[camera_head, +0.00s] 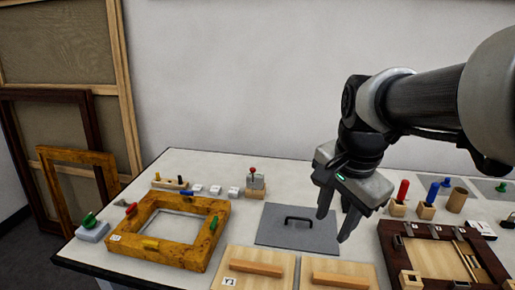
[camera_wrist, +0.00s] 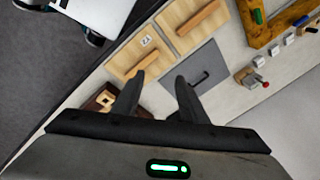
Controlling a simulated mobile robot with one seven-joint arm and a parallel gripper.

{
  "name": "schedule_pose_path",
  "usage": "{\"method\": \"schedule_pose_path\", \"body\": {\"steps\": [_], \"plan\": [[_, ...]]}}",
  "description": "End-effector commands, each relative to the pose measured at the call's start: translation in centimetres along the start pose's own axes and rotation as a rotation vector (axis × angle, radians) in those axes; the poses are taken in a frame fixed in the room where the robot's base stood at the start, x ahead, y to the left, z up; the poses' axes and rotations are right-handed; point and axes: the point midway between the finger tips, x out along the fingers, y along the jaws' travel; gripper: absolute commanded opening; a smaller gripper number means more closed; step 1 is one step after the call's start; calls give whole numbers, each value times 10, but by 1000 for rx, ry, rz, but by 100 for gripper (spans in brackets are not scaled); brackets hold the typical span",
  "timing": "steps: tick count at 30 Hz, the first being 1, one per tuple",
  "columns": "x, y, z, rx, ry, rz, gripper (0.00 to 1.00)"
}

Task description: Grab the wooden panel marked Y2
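Two light wooden panels with raised wooden bars lie side by side at the table's front edge. The left panel (camera_head: 238,257) has a corner label that seems to read Y1; it also shows in the wrist view (camera_wrist: 176,16). The right panel (camera_head: 340,265) is cut off by the bottom of the head view. In the wrist view this panel (camera_wrist: 128,52) carries a label too small to read surely, possibly Y2. My gripper (camera_head: 337,213) is open and empty above the table, behind and above the right panel. Its fingers (camera_wrist: 158,80) also show in the wrist view, touching nothing visible.
A grey plate with a black handle (camera_head: 270,233) lies behind the panels. A gilt frame (camera_head: 200,262) is at left, and a dark brown frame (camera_head: 395,245) at right. Pegs, including a red one (camera_head: 403,190), stand at the back right. Small white blocks (camera_head: 214,190) stand behind the gilt frame.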

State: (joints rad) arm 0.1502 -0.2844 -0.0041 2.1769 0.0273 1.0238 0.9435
Motion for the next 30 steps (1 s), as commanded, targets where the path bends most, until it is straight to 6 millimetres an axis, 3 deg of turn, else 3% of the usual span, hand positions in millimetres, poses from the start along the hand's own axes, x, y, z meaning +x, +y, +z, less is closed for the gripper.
{"method": "schedule_pose_path", "body": {"steps": [4, 9, 14, 24, 30], "plan": [[26, 2, -40, 426, -34, 133, 39], [41, 8, -63, 690, -34, 218, 39], [62, 14, -64, 743, -33, 236, 39], [134, 29, -55, 740, -34, 236, 39], [158, 34, -52, 740, -32, 232, 39]]}}
